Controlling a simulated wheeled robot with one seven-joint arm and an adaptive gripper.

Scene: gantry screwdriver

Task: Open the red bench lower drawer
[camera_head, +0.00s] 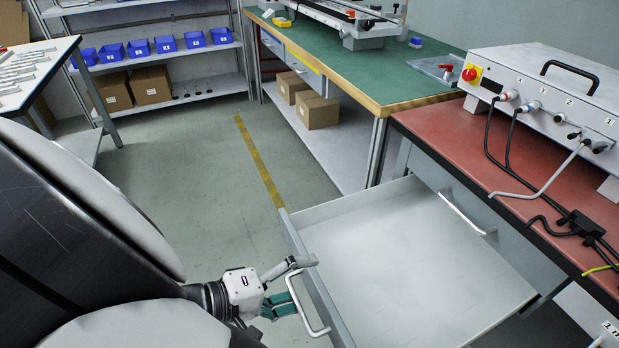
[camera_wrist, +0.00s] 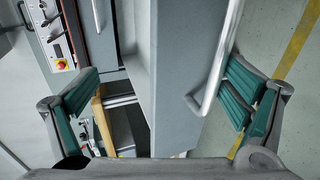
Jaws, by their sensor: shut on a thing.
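The drawer (camera_head: 420,255) of the red bench (camera_head: 465,140) stands pulled well out, and its grey interior is empty. Its bar handle (camera_head: 312,314) is on the front panel, facing my gripper. My gripper (camera_head: 296,282) is at that handle, shut on it, with one finger near the panel's top edge. In the wrist view the handle (camera_wrist: 218,70) runs close against the right finger pad, beside the grey drawer front (camera_wrist: 178,80). The left finger shows apart from the panel there. Another handle (camera_head: 466,212) sits on the closed front above the open drawer.
A control box (camera_head: 550,95) with cables stands on the red bench. A green-topped bench (camera_head: 390,75) with cardboard boxes (camera_head: 316,111) on its lower shelf is behind the drawer. The floor (camera_head: 190,185) left of the drawer is clear. A shelf with blue bins (camera_head: 166,44) stands at the back.

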